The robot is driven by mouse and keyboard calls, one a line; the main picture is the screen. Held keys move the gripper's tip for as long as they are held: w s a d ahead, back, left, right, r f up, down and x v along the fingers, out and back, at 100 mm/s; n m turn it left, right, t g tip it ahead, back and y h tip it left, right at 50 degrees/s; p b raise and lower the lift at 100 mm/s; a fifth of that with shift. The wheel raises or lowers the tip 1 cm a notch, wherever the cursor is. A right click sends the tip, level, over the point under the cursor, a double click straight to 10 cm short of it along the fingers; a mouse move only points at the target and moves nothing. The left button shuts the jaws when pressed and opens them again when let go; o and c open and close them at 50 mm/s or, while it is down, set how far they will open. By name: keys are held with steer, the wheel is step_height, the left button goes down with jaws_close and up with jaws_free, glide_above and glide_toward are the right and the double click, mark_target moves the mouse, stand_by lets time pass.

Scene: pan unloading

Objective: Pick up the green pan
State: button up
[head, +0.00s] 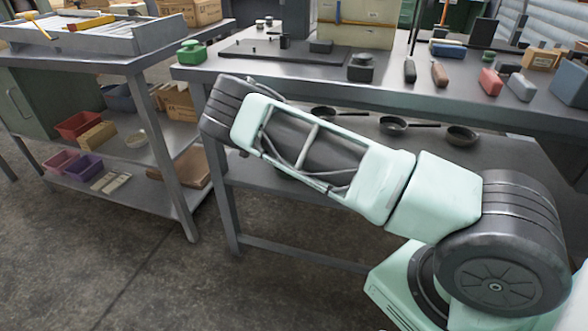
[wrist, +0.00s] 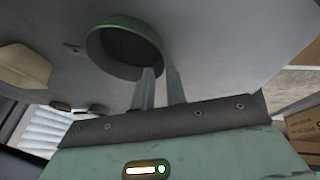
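The green pan (wrist: 97,45) is near the top of the wrist view, with a green rim and a dark inside, on a grey surface. My gripper (wrist: 160,68) shows two grey fingers with a narrow gap between them. The left finger overlaps the pan's lower right side, and the right finger lies just outside the rim. I cannot tell whether either finger touches the pan. In the head view my arm reaches to the workbench's lower shelf, and it hides my gripper; I do not see the green pan there.
A green object (head: 191,56) and several tools lie on top. In the wrist view a cardboard box (wrist: 305,128) is at right.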

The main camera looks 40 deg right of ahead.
steer(key=b+x, duration=0.1)
steer(key=x, duration=0.5)
steer(key=shift+w+a, duration=0.1)
steer(key=shift+w, duration=0.05)
jaws_close()
steer(key=shift+r, duration=0.1)
